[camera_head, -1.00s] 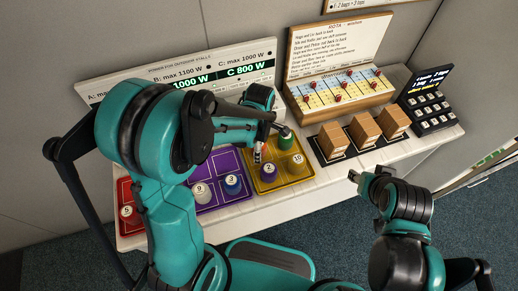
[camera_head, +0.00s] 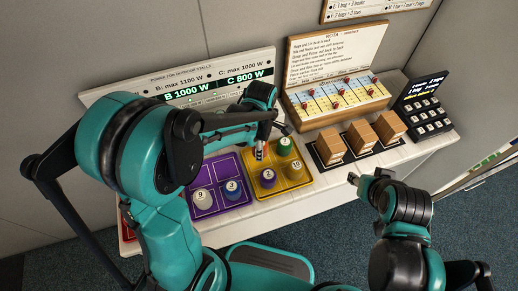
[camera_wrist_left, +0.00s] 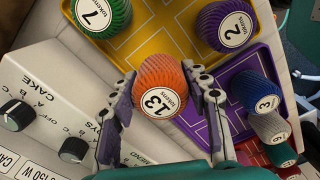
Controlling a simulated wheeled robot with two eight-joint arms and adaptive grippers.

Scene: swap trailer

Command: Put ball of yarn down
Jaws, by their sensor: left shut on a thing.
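My left gripper (camera_head: 259,151) is shut on an orange ball of yarn (camera_wrist_left: 160,86) marked 13, one finger on each side. In the left wrist view the held ball hangs near the border of the yellow tray (camera_wrist_left: 150,48) and the purple tray (camera_wrist_left: 212,130). I cannot tell whether it touches anything beneath. The yellow tray holds a green ball (camera_head: 285,146) marked 7, a purple ball (camera_head: 267,178) marked 2 and a yellow-brown ball (camera_head: 293,167) marked 10. The purple tray holds a blue ball (camera_head: 232,190) and a grey ball (camera_head: 203,199). My right gripper (camera_head: 354,179) is away from the trays.
A white power panel (camera_head: 205,85) stands behind the trays. A wooden rota board (camera_head: 338,70), wooden blocks (camera_head: 361,136) and a black keypad (camera_head: 427,119) are to the right. My left arm hides most of the red tray (camera_head: 127,226).

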